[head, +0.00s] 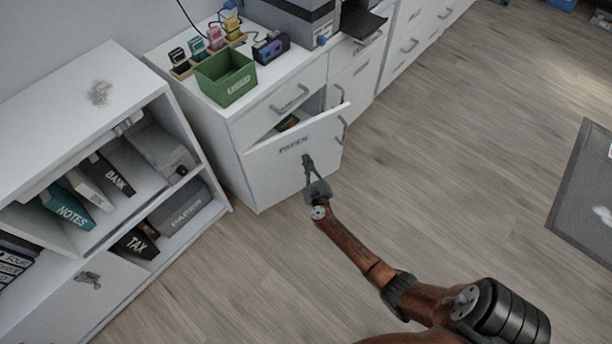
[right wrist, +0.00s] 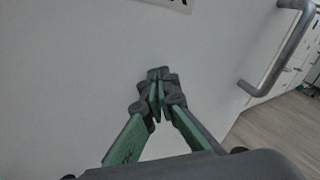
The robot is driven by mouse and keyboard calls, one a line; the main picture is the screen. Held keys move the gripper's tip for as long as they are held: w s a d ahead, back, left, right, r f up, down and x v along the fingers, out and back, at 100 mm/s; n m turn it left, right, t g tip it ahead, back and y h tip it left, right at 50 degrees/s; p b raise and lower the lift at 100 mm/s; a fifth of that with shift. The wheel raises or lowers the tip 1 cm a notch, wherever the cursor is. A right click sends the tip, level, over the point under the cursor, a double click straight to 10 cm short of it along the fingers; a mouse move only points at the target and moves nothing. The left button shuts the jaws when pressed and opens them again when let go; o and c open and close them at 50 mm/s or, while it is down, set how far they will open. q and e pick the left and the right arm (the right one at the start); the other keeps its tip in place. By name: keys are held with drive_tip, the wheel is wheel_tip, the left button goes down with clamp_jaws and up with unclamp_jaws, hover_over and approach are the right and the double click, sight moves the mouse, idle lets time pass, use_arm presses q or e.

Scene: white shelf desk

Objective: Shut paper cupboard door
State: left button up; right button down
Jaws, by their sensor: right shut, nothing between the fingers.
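The white paper cupboard door (head: 285,165), labelled PAPER, stands partly open at the front of the white desk unit, with a dark gap behind its top edge. A grey bar handle (head: 341,128) is at its right side; this handle also shows at the upper right of the right wrist view (right wrist: 275,60). My right gripper (head: 307,160) is shut and empty, in front of the door's outer face below the label. In the right wrist view its fingertips (right wrist: 157,85) are together close to the white panel; I cannot tell whether they touch it. My left gripper is not in view.
A green bin (head: 226,80), stamps and a printer (head: 300,20) stand on the desk top. A white shelf (head: 75,105) with binders and a PAPER box stands at the left. More drawers run to the right. The wooden floor (head: 450,130) is clear beside the door.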

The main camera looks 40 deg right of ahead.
sight(300, 153)
drive_tip(key=shift+w+d+b, duration=0.15)
drive_tip(key=shift+w+b, duration=0.05)
drive_tip(key=shift+w, duration=0.4)
drive_tip(key=shift+w+d+b, duration=0.15)
drive_tip(key=shift+w+b, duration=0.05)
drive_tip(key=shift+w, duration=0.55)
drive_tip(key=shift+w+d+b, duration=0.1)
drive_tip(key=shift+w+b, duration=0.35)
drive_tip(key=shift+w, duration=0.65)
drive_tip(key=s+p, duration=0.2)
drive_tip(key=s, duration=0.6)
drive_tip(key=shift+d, duration=0.2)
